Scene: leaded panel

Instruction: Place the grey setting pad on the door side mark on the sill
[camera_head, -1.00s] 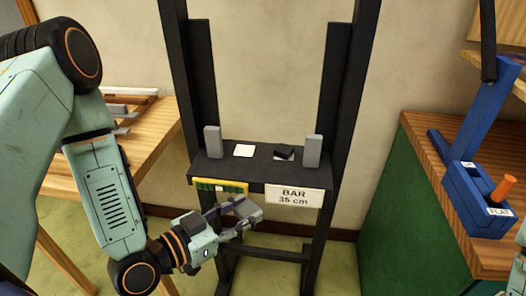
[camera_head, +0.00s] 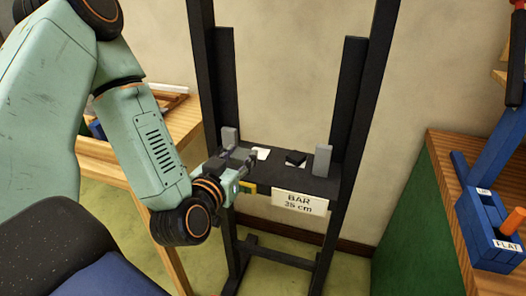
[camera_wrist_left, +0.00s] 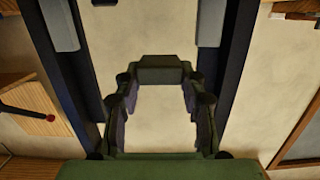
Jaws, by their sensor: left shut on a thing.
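My left gripper (camera_head: 246,160) is at the front left of the black sill (camera_head: 272,176), close to the left white mark (camera_head: 262,153). It is shut on the grey setting pad (camera_wrist_left: 160,70), which spans the fingertips in the left wrist view. In the head view the pad is hard to tell apart from the fingers. The right white mark (camera_head: 289,164) is partly covered by a black pad (camera_head: 296,157). No door shows, so I cannot tell which mark is the door side. My right gripper is not in view.
Grey upright blocks stand at the sill's left end (camera_head: 230,137) and right end (camera_head: 322,160). A "BAR 35 cm" label (camera_head: 300,202) and a yellow-green strip (camera_head: 248,188) are on the front. A blue holder (camera_head: 490,235) stands on the right bench.

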